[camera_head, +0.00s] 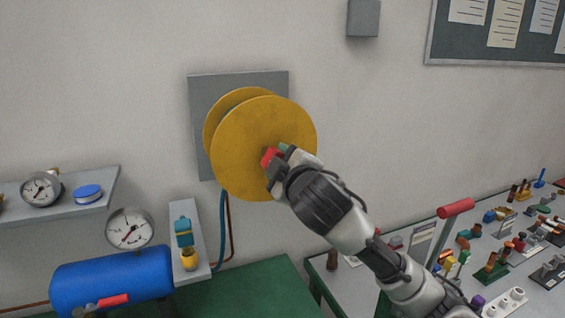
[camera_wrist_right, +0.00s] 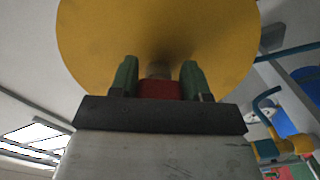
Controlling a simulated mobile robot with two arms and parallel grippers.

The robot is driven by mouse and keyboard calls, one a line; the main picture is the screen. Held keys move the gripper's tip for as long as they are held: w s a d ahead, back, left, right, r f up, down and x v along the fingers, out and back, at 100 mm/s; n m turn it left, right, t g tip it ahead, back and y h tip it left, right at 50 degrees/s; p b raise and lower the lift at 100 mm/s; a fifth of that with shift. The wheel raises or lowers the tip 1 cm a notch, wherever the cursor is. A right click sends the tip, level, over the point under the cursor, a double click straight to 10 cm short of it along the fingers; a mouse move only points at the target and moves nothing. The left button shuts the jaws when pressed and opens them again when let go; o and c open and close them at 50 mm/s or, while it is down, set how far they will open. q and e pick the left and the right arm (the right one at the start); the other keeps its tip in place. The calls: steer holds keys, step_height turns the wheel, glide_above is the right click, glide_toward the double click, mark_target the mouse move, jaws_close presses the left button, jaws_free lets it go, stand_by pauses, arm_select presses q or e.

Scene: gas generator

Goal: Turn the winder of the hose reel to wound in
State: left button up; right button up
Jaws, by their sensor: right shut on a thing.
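The hose reel (camera_head: 252,150) is a pair of yellow discs on a grey wall plate (camera_head: 200,110). In the right wrist view its yellow disc (camera_wrist_right: 100,40) fills the top. The winder (camera_head: 268,157) has a red grip on the front disc, right of and below the disc's middle. My right gripper (camera_head: 277,153) is at the winder, shut on its red grip. In the right wrist view the two green fingers stand on either side of the red grip (camera_wrist_right: 160,89). The gripper hides part of the winder. My left gripper is not in view.
A blue tank (camera_head: 110,277) with a gauge (camera_head: 130,228) stands at lower left. A wall shelf (camera_head: 105,185) holds another gauge and a blue disc. A blue hose (camera_head: 222,235) hangs below the reel. A bench (camera_head: 500,225) with many small parts is at right.

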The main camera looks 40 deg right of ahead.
steer(key=m, duration=0.3)
steer(key=shift+a+f, duration=0.1)
steer(key=shift+a, duration=0.05)
steer(key=m, duration=0.2)
steer(key=shift+a+m+p, duration=0.15)
steer(key=shift+m+p, duration=0.15)
steer(key=m, duration=0.2)
steer(key=m+p, duration=0.1)
steer(key=m, duration=0.2)
steer(key=shift+w+a+f+m+p, duration=0.1)
steer(key=shift+w+a+m+p, duration=0.05)
steer(key=shift+a+m+p, duration=0.2)
steer(key=shift+a+m, duration=0.1)
steer(key=shift+m, duration=0.15)
steer(key=o, duration=0.9)
steer(key=shift+w+f, duration=0.15)
